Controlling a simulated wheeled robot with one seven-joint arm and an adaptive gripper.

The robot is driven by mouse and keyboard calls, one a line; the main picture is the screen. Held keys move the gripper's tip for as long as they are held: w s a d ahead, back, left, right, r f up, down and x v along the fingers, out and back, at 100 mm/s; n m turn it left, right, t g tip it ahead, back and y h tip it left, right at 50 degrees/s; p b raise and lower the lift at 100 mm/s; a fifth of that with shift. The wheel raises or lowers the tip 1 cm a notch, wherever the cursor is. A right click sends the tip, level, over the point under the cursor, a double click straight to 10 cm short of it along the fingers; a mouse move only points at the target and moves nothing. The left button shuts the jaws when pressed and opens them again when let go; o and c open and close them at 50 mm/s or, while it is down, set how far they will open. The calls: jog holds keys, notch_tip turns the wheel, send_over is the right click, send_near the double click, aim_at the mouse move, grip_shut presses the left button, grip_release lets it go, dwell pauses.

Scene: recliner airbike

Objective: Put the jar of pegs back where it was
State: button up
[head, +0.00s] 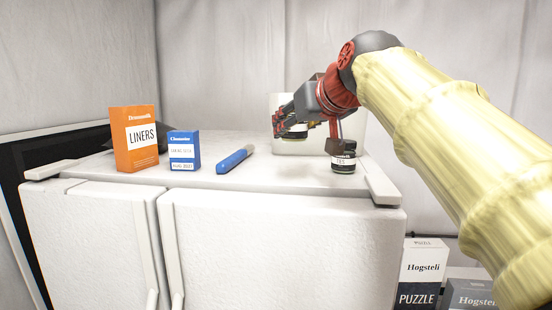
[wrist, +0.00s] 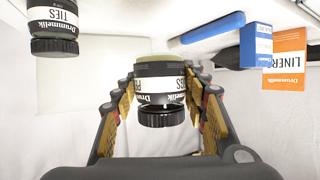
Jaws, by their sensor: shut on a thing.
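The jar of pegs (wrist: 160,84), dark with a white band whose lettering is partly covered, sits between the fingers of my gripper (wrist: 165,76) in the wrist view, which shows things upside down. My gripper (head: 290,120) is shut on it. In the head view the jar (head: 294,132) shows partly behind the fingers, over the back right of the white cabinet top (head: 270,172). I cannot tell whether its base touches the top. A similar jar marked TIES (head: 344,158) stands apart, nearer the front right; it also shows in the wrist view (wrist: 58,22).
An orange LINERS box (head: 134,140), a small blue box (head: 184,151) and a blue pen-like object (head: 235,160) are on the top's left and middle. A pale square panel (head: 345,125) is behind my gripper. Hogsteli boxes (head: 422,270) stand lower right.

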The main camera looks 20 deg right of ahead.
aim_at(302, 175)
jog(key=d+f, duration=0.1)
jog(key=w+f, duration=0.1)
jog(key=d+f, duration=0.1)
jog(key=f, duration=0.1)
jog(key=shift+w+d, duration=0.25)
jog(key=shift+d, duration=0.1)
jog(key=shift+w+d+f, duration=0.4)
jog(key=shift+f, duration=0.25)
jog(key=shift+d+f, duration=0.1)
jog(key=shift+f, duration=1.55)
jog(key=shift+f, duration=0.1)
jog(key=o, duration=1.3)
jog(key=shift+o, duration=0.4)
